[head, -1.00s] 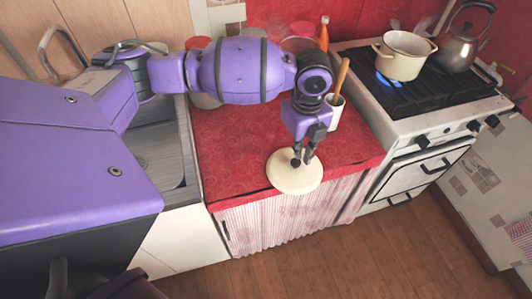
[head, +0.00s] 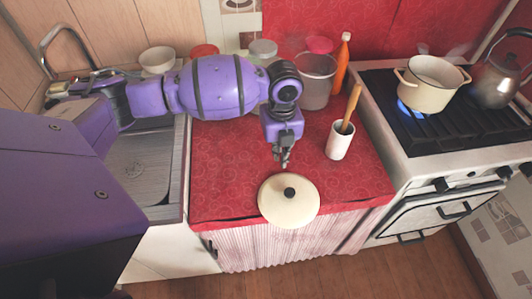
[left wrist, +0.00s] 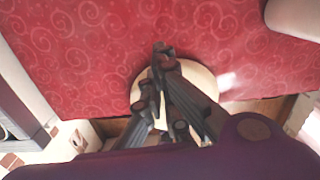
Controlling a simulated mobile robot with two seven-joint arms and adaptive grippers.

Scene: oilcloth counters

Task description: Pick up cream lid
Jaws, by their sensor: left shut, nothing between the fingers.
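The cream lid (head: 273,207) is a round disc with a dark knob (head: 289,192). It lies at the front edge of the red counter and appears to reach slightly over it. My left gripper (head: 283,164) is shut and empty, with its fingertips just behind the lid's back rim in the head view, apart from the knob. In the left wrist view the gripper (left wrist: 163,50) covers much of the lid (left wrist: 201,77), and the knob is hidden. My right gripper is not in view.
A white utensil pot (head: 340,141) with a wooden handle stands right of my gripper. Containers and an orange bottle (head: 342,65) stand at the back. A cream pot (head: 433,85) sits over a lit blue flame on the stove, near a kettle (head: 501,75). The sink is left.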

